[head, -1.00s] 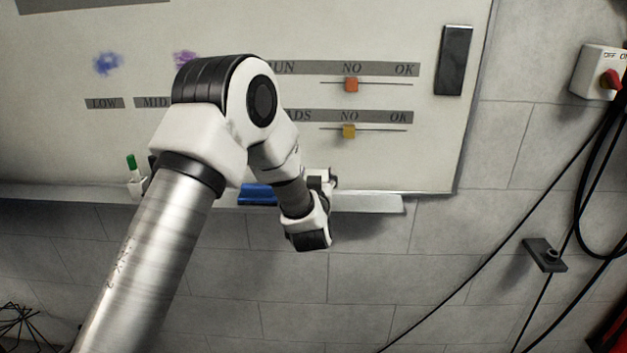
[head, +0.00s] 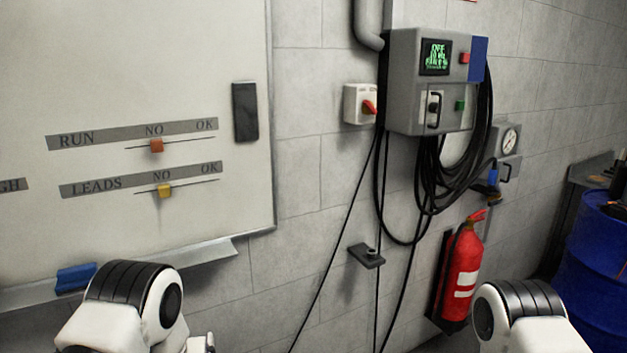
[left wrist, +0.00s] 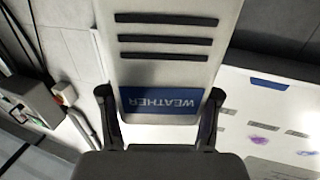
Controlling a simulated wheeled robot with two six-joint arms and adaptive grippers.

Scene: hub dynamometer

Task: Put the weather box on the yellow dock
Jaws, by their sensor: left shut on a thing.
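The weather box (left wrist: 165,72) fills the upper middle of the left wrist view. It is pale, with three dark slots and a blue label that reads WEATHER upside down. My left gripper (left wrist: 160,98) is shut on it, one dark finger on each side of the label end. The box's far end runs out of the picture. In the head view the box does not show, and only a joint of my left arm shows clearly at the bottom left. My right gripper is out of view; a joint of that arm shows at the bottom right. I see no yellow dock.
A whiteboard (head: 120,60) hangs at the left. A small dark wall bracket (head: 367,256), a red-handled switch (head: 362,104), a grey control box (head: 410,75) with looped black cables, a fire extinguisher (head: 461,272) and a blue drum (head: 600,250) stand to its right.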

